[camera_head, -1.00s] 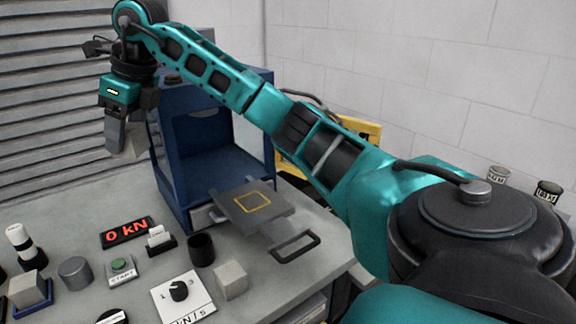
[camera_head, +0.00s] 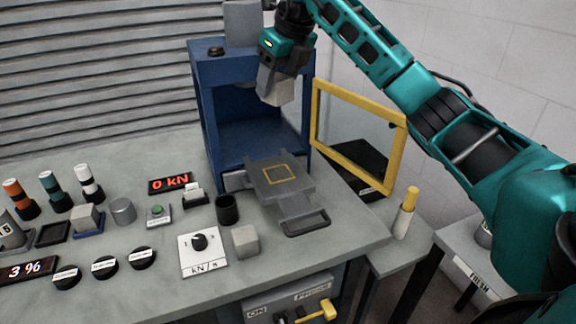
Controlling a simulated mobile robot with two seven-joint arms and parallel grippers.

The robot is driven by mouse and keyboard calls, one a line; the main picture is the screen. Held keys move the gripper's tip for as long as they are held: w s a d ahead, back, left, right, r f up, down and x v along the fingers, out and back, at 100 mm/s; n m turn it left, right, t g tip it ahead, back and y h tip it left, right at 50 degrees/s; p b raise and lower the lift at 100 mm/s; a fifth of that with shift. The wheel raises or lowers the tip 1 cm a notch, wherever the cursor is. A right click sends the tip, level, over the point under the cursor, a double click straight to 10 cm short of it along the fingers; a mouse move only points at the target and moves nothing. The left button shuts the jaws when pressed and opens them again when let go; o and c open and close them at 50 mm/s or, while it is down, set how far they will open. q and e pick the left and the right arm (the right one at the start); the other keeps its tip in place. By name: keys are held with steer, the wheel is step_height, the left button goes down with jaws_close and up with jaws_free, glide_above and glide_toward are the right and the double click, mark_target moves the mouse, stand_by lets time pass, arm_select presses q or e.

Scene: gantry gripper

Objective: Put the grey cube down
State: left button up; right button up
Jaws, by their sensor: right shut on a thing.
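My right gripper (camera_head: 279,72) hangs high in front of the blue press frame (camera_head: 204,125), its arm coming in from the right. It is shut on a grey cube (camera_head: 277,90), which is slightly tilted and in the air. Below the cube, a grey sliding plate (camera_head: 263,189) with a yellow square outline sticks out of the press. Another grey cube (camera_head: 245,240) stands on the table beside the dial card, and one more (camera_head: 87,216) sits on a blue base at the left. My left gripper is not in view.
A yellow-framed door (camera_head: 396,160) stands open right of the press. The table (camera_head: 340,240) is clear right of the plate's handle.

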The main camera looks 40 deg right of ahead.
step_height(320, 180, down, 15)
steer(key=shift+r+b, duration=0.1)
steer(key=shift+b, duration=0.3)
step_height(320, 180, down, 4)
steer(key=shift+r, duration=0.15)
steer(key=o, duration=1.3)
steer(key=shift+c, duration=0.2)
